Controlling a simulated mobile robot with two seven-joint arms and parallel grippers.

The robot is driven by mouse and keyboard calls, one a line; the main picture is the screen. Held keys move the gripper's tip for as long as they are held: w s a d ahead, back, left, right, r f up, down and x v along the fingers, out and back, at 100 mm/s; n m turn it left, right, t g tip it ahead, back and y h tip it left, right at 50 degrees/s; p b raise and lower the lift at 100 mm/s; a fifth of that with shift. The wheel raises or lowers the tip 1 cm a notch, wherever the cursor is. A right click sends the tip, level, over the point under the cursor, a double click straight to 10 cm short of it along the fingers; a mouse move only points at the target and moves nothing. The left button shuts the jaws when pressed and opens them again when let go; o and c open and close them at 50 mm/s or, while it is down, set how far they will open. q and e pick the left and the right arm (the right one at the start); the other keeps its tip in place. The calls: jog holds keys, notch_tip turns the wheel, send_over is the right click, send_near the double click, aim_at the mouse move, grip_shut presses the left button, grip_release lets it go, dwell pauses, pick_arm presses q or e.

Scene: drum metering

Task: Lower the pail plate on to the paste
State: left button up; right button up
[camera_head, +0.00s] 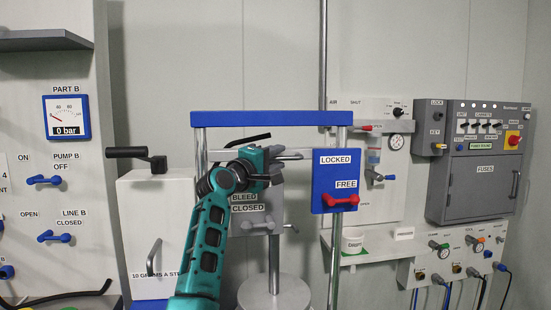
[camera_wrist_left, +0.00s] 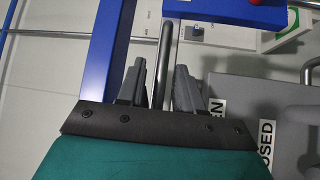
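The pail plate shows in part as a pale grey disc (camera_head: 275,294) low between two chrome posts; what lies under it, and any paste, is out of sight. The posts carry a blue crossbeam (camera_head: 270,118). My left gripper (camera_head: 277,165) is in front of the frame, below the crossbeam, at a horizontal metal bar (camera_head: 298,154). In the left wrist view a metal bar (camera_wrist_left: 164,55) runs between its two grey fingers, with a gap beside it, so the fingers look open around it. My right gripper is not in view.
A blue LOCKED/FREE panel (camera_head: 331,178) with a red lever (camera_head: 341,201) near FREE is right of the gripper. A grey BLEED/CLOSED block (camera_head: 262,212) is just below it. A white cabinet (camera_head: 157,225) with a black crank stands left; a shelf (camera_head: 370,254) with a cup is right.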

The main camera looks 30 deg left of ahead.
pick_arm(q)
jog(key=shift+w, duration=0.1)
jog(key=shift+c, duration=0.4)
grip_shut()
